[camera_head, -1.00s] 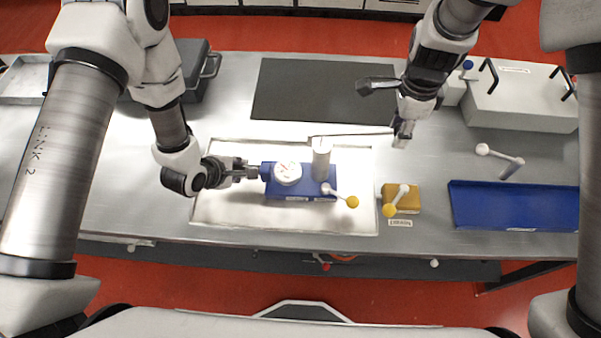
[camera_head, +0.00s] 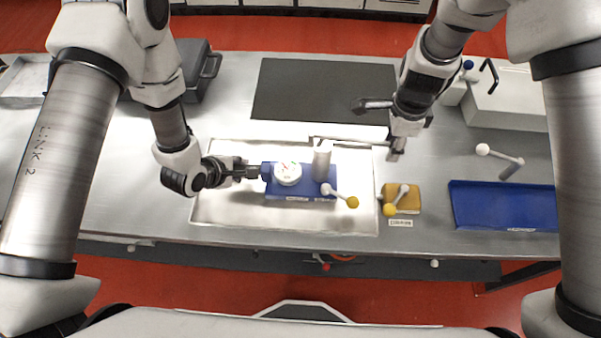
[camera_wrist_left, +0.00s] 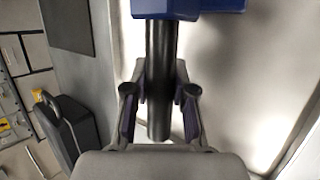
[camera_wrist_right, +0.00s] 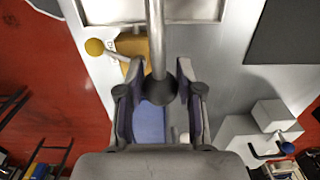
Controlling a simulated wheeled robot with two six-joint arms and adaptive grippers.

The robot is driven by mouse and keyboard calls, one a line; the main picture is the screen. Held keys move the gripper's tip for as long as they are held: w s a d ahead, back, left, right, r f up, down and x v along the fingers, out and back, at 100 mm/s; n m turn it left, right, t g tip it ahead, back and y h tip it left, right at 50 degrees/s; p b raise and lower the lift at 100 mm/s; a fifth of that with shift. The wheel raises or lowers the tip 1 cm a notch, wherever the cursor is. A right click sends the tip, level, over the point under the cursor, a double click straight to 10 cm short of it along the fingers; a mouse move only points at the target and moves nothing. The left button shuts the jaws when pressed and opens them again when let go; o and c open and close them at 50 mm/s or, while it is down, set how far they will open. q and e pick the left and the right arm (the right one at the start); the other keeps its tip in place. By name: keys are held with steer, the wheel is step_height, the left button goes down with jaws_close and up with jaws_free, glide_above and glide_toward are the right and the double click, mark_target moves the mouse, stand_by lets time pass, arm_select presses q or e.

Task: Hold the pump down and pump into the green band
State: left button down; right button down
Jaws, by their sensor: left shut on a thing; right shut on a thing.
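The pump has a blue base (camera_head: 300,193), a white round gauge (camera_head: 288,173) and an upright grey cylinder (camera_head: 321,162). Small green and red marks show on the gauge face, but the needle is too small to read. My left gripper (camera_head: 250,172) is shut on the black bar at the pump's left side; the bar (camera_wrist_left: 160,60) runs between its fingers in the left wrist view. A thin metal lever (camera_head: 350,139) runs right from the cylinder top. My right gripper (camera_head: 396,150) is shut at its end; the right wrist view shows the lever's black knob (camera_wrist_right: 159,88) between the fingers.
The pump sits in a shallow light tray (camera_head: 235,213). A yellow block (camera_head: 408,206) with a lever stands right of it, then a blue tray (camera_head: 500,207). A dark mat (camera_head: 320,90) lies behind. A grey box (camera_head: 510,100) stands at the back right.

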steer(key=shift+s+a+f, duration=0.1)
steer(key=shift+f, duration=0.95)
steer(key=shift+a+f, duration=0.2)
steer(key=shift+f, duration=0.45)
steer(key=shift+d+r, duration=0.2)
steer(key=shift+r, duration=0.9)
steer(key=shift+d+r, duration=0.15)
steer(key=shift+r, duration=0.9)
